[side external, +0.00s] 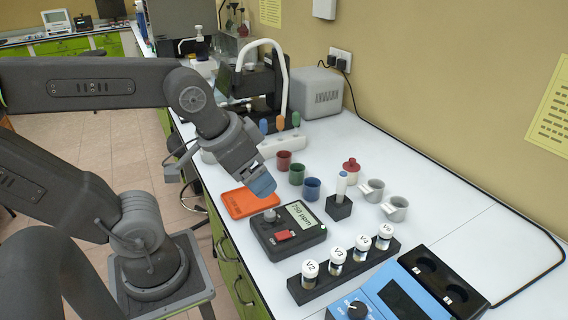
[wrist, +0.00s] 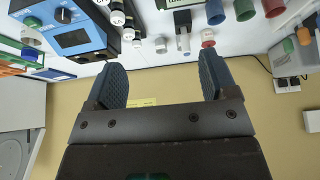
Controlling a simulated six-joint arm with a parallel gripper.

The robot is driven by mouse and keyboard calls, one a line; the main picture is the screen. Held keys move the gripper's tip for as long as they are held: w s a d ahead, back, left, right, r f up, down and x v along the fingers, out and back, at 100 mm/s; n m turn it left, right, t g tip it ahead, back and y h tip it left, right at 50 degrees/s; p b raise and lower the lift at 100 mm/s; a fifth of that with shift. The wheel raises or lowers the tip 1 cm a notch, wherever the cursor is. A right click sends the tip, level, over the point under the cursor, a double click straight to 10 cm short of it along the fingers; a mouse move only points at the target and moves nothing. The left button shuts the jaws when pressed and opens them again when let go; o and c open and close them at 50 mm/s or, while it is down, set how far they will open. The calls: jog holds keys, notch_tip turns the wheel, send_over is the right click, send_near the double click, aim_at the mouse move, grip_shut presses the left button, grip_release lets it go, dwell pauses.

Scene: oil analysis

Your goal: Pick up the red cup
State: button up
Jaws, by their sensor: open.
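The red cup (side external: 283,160) stands upright on the white bench, the farthest in a row of small cups. A green cup (side external: 296,174) and a blue cup (side external: 312,188) follow it nearer the camera. My gripper (side external: 263,187) is in the air to the left of the cups, above the orange tray (side external: 238,206). In the wrist view, my gripper (wrist: 160,70) has its two blue fingers wide apart with nothing between them. The red cup (wrist: 272,6) is cut off by the top edge there, right of the green cup (wrist: 244,9) and blue cup (wrist: 214,11).
A black meter (side external: 288,232) and a rack of capped vials (side external: 345,268) stand nearer the camera. A white stand with coloured tools (side external: 282,140) is behind.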

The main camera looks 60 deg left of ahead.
jog(key=n+g+y, duration=0.4)
jog(key=n, duration=0.9)
send_over(283, 169)
jog(key=f, duration=1.6)
jog(key=shift+w+a+f, duration=0.15)
jog(key=shift+w+a, duration=0.1)
jog(key=shift+a, duration=0.15)
jog(key=shift+x, duration=3)
jog(key=shift+w+d, duration=0.15)
jog(key=c, duration=1)
